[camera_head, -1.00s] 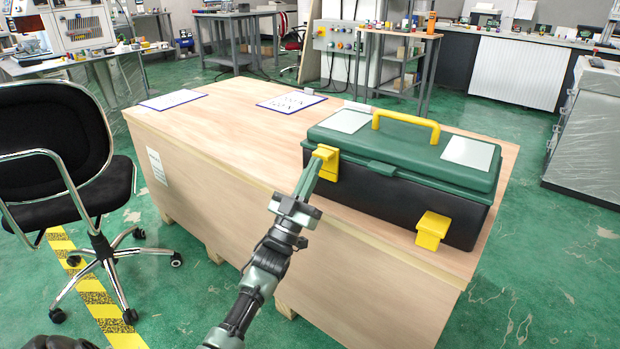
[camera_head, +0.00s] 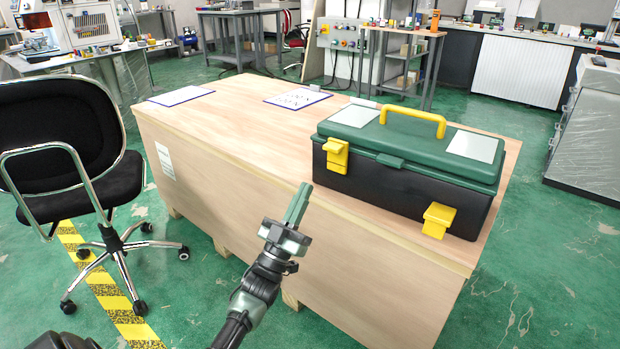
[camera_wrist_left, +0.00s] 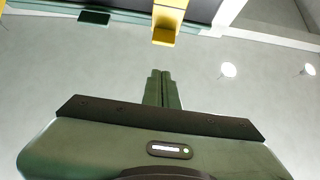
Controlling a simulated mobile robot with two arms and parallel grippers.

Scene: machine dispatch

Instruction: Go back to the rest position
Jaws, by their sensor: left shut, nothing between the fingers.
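My left gripper (camera_head: 297,203) is shut and empty, in front of the wooden crate's near edge. Its closed fingers also show in the left wrist view (camera_wrist_left: 162,88), pointing up toward a yellow latch. A green and black toolbox (camera_head: 400,180) stands closed on the crate, to the right of the gripper. Its left yellow latch (camera_head: 336,155) is beyond the fingertips and apart from them; this latch seems to be the yellow piece in the wrist view (camera_wrist_left: 166,22). The right yellow latch (camera_head: 437,220) is on the toolbox front. My right gripper is not in view.
The wooden crate (camera_head: 240,115) bears two blue-edged sheets (camera_head: 180,96) (camera_head: 298,98). A black office chair (camera_head: 75,160) stands at the left on a yellow-striped floor line. A shelf table (camera_head: 402,60) stands behind.

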